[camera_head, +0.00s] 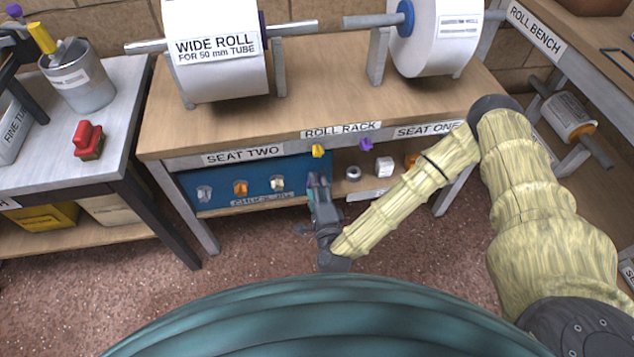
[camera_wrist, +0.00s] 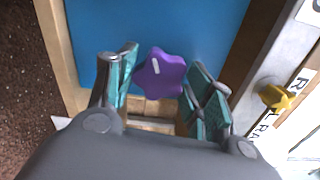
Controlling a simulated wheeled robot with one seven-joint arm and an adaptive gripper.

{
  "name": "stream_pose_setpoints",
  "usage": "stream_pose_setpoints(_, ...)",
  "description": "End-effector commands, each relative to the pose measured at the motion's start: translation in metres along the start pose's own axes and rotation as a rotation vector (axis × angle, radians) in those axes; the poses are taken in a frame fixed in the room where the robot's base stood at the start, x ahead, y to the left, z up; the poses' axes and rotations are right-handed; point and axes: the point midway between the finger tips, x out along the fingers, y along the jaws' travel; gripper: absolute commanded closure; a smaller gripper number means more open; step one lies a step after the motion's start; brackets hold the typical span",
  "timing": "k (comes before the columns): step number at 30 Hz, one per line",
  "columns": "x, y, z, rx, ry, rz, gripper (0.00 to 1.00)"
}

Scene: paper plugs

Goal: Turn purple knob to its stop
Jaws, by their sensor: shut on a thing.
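A purple lobed knob (camera_wrist: 165,75) with a white mark shows in the wrist view, in front of a blue panel. My gripper (camera_wrist: 162,85) has its teal-padded fingers on both sides of this knob and is shut on it. In the head view my gripper (camera_head: 318,182) is at the right end of the blue panel (camera_head: 220,182) under the roll rack, and it hides the held knob. Another purple knob (camera_head: 366,145) is on the rack's front rail, right of a yellow knob (camera_head: 318,151). The yellow knob also shows in the wrist view (camera_wrist: 278,97).
Several small plugs, one of them orange (camera_head: 240,187), stand before the blue panel. A white block (camera_head: 384,166) and a grey ring (camera_head: 353,172) lie on the shelf right of my gripper. The rack's front rail (camera_head: 276,153) runs just above it. Large rolls are mounted above.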

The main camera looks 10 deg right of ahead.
Motion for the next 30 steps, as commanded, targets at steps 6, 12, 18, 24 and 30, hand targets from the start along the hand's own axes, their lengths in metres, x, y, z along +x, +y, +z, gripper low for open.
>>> stream_pose_setpoints(6, -0.0003, -0.0021, 0.0004, -0.096, 0.0, 0.0, 0.73)
stream_pose_setpoints(12, -0.0004, -0.0018, 0.0006, -0.186, -0.001, 0.001, 0.73)
stream_pose_setpoints(18, -0.0004, -0.0003, -0.0004, -0.243, 0.0, 0.001, 0.73)
stream_pose_setpoints(24, -0.0003, 0.0004, -0.0007, -0.248, 0.001, 0.0, 0.73)
stream_pose_setpoints(30, -0.0003, 0.0004, -0.0007, -0.247, 0.001, 0.0, 0.73)
